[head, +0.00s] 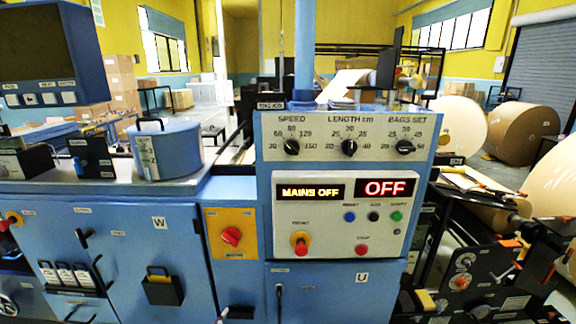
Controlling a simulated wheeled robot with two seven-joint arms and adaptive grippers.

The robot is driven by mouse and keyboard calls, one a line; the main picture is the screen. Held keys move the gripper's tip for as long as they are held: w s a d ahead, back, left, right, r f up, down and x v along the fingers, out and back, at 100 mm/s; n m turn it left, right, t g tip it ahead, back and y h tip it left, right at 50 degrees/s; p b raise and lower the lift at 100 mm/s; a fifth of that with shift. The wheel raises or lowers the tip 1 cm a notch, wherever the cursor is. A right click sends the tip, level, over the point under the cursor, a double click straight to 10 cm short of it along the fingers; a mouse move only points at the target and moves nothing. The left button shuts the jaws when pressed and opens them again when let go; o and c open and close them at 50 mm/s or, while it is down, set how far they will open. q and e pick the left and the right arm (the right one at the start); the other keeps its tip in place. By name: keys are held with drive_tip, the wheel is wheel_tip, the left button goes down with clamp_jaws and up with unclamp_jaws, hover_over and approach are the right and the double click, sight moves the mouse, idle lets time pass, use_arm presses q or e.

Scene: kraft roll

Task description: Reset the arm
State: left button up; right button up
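Neither of my grippers nor my arms can be made out in the head view. The blue control cabinet (335,290) stands in the middle. Its upper panel (320,130) has three black knobs marked SPEED, LENGTH cm and BAGS SET. The lower white panel (340,228) has one display reading MAINS OFF (310,192) and another reading OFF (385,188). Blue, black and green buttons sit below the OFF display. A red knob on a yellow collar (300,243) and a red button (361,250) are lower down.
An orange plate with a red rotary switch (231,237) is left of the panel. A round blue canister (166,150) stands on the grey counter (90,180). Machine parts with handles (480,280) crowd the lower right. Large paper rolls (525,132) lie behind on the right.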

use_arm(q)
drive_tip(key=s+a+f+n+g, duration=0.1)
drive_tip(key=s+f+g, duration=0.1)
drive_tip(key=s+f, duration=0.6)
drive_tip(key=s+f+n+g, duration=0.1)
drive_tip(key=s+f+g, duration=0.15)
drive_tip(key=f, duration=0.95)
drive_tip(key=s+a+f+g, duration=0.1)
drive_tip(key=s+f+g, duration=0.1)
drive_tip(key=s+f, duration=0.65)
drive_tip(key=s+a+f+n+g, duration=0.1)
drive_tip(key=s+f, duration=0.4)
drive_tip(key=s, duration=0.5)
drive_tip(key=s+a+f+n+g, duration=0.1)
drive_tip(key=s+a+f+g, duration=0.2)
drive_tip(key=s+f, duration=0.3)
drive_tip(key=s+a+f+n+g+y, duration=0.1)
drive_tip(key=s+f, duration=0.5)
drive_tip(key=s, duration=0.7)
drive_tip(key=shift+s+a+f+n+g, duration=0.25)
drive_tip(key=shift+a+g, duration=0.4)
drive_tip(key=shift+a, duration=0.5)
